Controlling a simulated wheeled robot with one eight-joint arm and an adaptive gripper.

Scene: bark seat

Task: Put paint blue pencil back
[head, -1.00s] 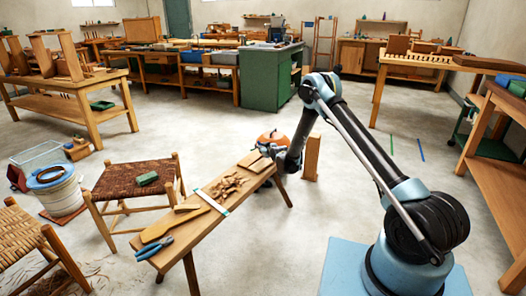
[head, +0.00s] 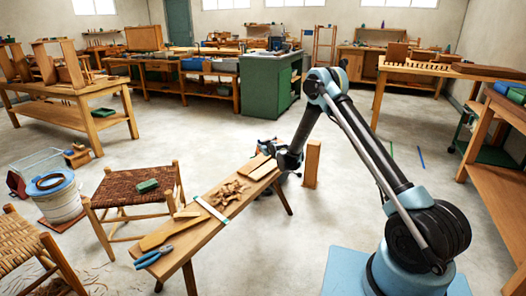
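I cannot pick out a pencil for certain. A thin blue strip (head: 421,157) lies on the floor at the right; I cannot tell whether it is a pencil or a floor mark. My gripper (head: 267,146) is low beyond the far end of the narrow wooden bench (head: 196,236), well left of the blue strip. It is small and partly behind my own wrist, so its fingers and anything between them cannot be made out.
Blue-handled pliers (head: 153,256), wood shavings (head: 228,192) and wood pieces lie on the bench. An upright wooden block (head: 312,164) stands right of my gripper. A woven stool (head: 135,186) and a white bucket (head: 56,197) are at left. Open floor lies behind.

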